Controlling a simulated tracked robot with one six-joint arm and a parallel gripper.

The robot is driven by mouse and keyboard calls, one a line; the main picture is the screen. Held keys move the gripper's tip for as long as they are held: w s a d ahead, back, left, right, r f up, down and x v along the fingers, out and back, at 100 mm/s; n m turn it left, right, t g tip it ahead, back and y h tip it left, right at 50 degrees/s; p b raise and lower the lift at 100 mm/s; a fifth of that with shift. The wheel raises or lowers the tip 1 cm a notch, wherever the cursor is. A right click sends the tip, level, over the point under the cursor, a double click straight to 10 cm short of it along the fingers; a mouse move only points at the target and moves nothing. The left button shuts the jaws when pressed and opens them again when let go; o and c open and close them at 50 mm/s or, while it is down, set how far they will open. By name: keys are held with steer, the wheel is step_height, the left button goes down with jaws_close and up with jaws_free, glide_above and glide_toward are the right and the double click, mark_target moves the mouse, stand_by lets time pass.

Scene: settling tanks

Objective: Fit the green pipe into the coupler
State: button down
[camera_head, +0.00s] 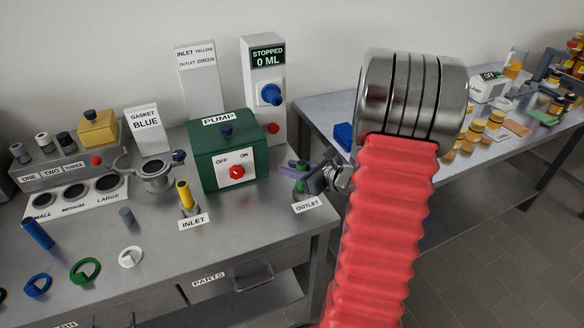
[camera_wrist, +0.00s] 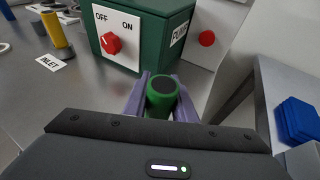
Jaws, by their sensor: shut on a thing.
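The green pipe (camera_wrist: 160,98) stands upright between the purple fingers of my gripper (camera_wrist: 162,92) in the wrist view. My gripper is shut on it. In the head view my gripper (camera_head: 299,168) is beside the pump's right side, above the OUTLET label (camera_head: 308,205), and only a little of the green pipe shows. The outlet coupler is hidden by my gripper and arm, so I cannot tell whether the pipe's lower end is in it, touching it or above it. A yellow pipe (camera_head: 184,194) stands upright at the INLET label (camera_head: 193,222).
The green pump box (camera_head: 225,150) with a red knob is just left of my gripper. A meter panel reading STOPPED 0 ML (camera_head: 264,75) stands behind. Loose rings, including a green ring (camera_head: 85,270), lie at front left. A second table (camera_head: 330,105) stands right.

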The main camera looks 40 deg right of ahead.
steer(key=shift+f, duration=0.9)
steer(key=c, duration=1.4)
jaws_free()
steer(key=shift+s, duration=0.15)
steer(key=v, duration=1.3)
steer(key=shift+s+r, duration=0.1)
steer(key=shift+s, duration=0.15)
